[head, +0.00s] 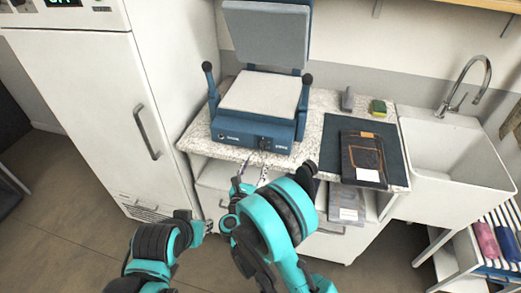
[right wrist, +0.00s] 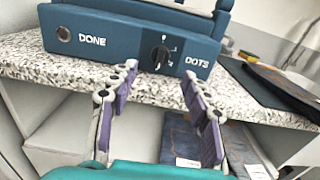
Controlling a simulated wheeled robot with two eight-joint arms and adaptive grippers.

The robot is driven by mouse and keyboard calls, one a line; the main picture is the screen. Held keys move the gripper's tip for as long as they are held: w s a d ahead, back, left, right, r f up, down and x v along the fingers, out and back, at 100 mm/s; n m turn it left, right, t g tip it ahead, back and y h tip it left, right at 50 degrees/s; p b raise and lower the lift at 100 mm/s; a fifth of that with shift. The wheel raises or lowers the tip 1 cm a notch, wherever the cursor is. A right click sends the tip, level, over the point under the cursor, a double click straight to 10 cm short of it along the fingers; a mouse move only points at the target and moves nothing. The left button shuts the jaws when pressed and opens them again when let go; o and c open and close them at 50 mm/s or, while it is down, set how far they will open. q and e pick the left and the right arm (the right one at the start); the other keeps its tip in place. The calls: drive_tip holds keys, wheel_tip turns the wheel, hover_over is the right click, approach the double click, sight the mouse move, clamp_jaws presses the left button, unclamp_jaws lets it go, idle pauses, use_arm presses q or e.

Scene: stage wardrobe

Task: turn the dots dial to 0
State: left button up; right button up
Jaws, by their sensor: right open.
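The dots dial (right wrist: 160,54) is a small black knob on the blue front panel of a press (head: 229,131), just left of the white word DOTS. In the right wrist view it sits ahead of my right gripper (right wrist: 160,78), roughly between and beyond its fingertips. That gripper is open and empty, with a gap to the dial. Small marks ring the dial, too small to read. In the head view my right gripper (head: 251,178) is below the press front. My left gripper (head: 212,226) is lower and to the left, partly hidden; its opening is unclear.
The press lid (head: 266,32) is raised. The speckled counter (head: 318,105) holds a dark mat (head: 337,128) with a dark folded garment (head: 362,152), and a sponge (head: 378,107). A white cabinet (head: 85,100) stands left, a sink (head: 455,150) right.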

sight(261, 149)
drive_tip(key=b+x, duration=0.1)
drive_tip(key=x, duration=0.6)
drive_tip(key=shift+w, duration=0.25)
clamp_jaws()
